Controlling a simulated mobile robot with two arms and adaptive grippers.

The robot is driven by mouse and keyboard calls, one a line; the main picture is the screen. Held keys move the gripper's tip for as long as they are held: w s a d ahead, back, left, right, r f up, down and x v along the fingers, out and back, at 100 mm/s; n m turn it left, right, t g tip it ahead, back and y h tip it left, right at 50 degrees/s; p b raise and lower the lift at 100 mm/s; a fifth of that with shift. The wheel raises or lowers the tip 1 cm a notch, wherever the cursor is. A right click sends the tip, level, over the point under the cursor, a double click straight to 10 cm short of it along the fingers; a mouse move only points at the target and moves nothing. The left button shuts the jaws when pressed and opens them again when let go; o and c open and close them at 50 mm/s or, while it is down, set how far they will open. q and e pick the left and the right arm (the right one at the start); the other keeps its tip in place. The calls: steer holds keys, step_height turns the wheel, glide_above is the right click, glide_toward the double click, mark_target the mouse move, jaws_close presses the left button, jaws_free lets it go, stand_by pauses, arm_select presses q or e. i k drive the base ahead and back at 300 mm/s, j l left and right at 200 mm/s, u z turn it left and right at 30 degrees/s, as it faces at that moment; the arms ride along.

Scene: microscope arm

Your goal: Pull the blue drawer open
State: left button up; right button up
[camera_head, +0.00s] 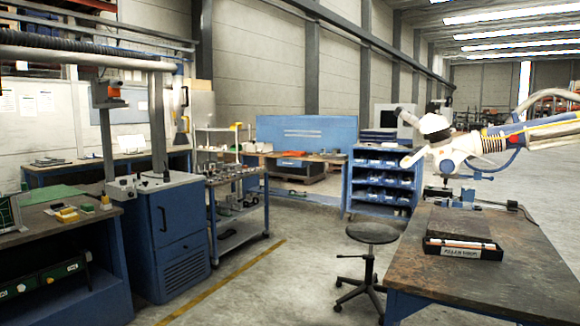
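No single blue drawer stands out clearly. A blue floor cabinet (180,236) stands at the left, with a grey top, a vertical handle and closed front panels. A blue shelf unit (382,181) stands farther back, right of centre, with rows of small bins. A small dark-blue unit (378,136) sits on top of it; its details are too small to tell. Neither of my grippers can be made out in this view.
A worn workbench (480,270) fills the lower right, with a black tray (462,249) on it. A white and blue jointed, cabled device (470,143) reaches over it.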

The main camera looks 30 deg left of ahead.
mark_target(294, 162)
steer(key=i+j+u, duration=0.85)
steer(key=i, duration=0.25)
steer(key=i+j+u, duration=0.25)
steer(key=i, duration=0.25)
steer(key=i+u, duration=0.2)
steer(key=i, duration=0.35)
steer(key=i+z, duration=0.2)
steer(key=i, duration=0.95)
steer(key=i+j+z, duration=0.2)
steer(key=i, duration=1.8)
steer(key=i+j+z, duration=0.1)
steer(key=i, duration=0.8)
steer(key=i+j, duration=0.1)
steer(key=i, duration=0.8)
steer(key=i+l+z, duration=0.2)
steer(key=i, duration=0.6)
steer(key=i+j+z, duration=0.2)
steer(key=i, duration=0.6)
steer(key=i+z, duration=0.2)
steer(key=i, duration=0.6)
